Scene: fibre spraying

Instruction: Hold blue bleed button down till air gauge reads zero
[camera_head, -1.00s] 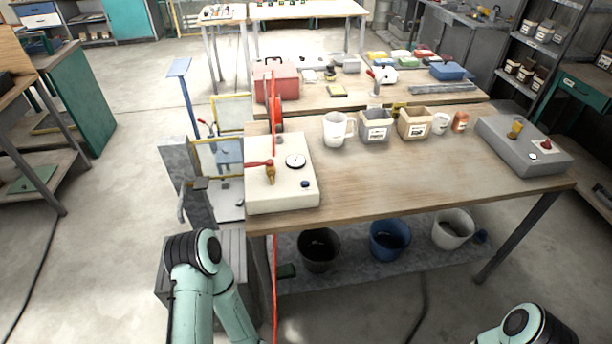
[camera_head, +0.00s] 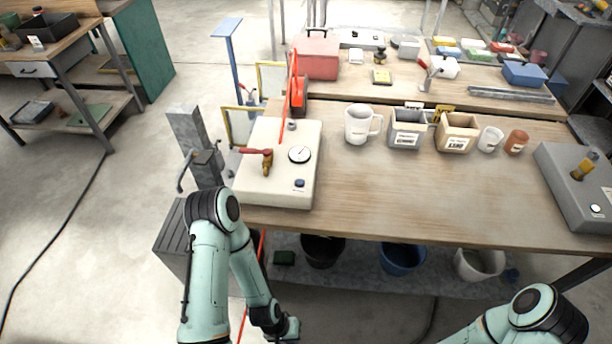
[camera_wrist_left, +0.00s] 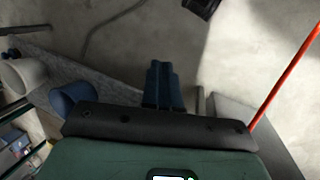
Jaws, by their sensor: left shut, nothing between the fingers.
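The cream control box (camera_head: 270,196) sits on the left front corner of the wooden bench in the head view. Its blue bleed button (camera_head: 299,183) is on the front right of the top, with nothing touching it. The round white air gauge (camera_head: 299,154) is behind the button; its reading is too small to tell. My left arm hangs in front of the bench, its wrist low at the bottom edge. In the left wrist view my left gripper (camera_wrist_left: 161,68) is shut and empty, over the floor and away from the box. My right gripper is out of view.
A red-handled brass valve (camera_head: 266,160) stands on the box's left side. A red hose (camera_head: 294,90) rises behind the box. A white jug (camera_head: 361,124) and labelled bins stand to the right. The bench's front middle (camera_head: 410,205) is clear. Buckets (camera_head: 402,258) sit on the shelf below.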

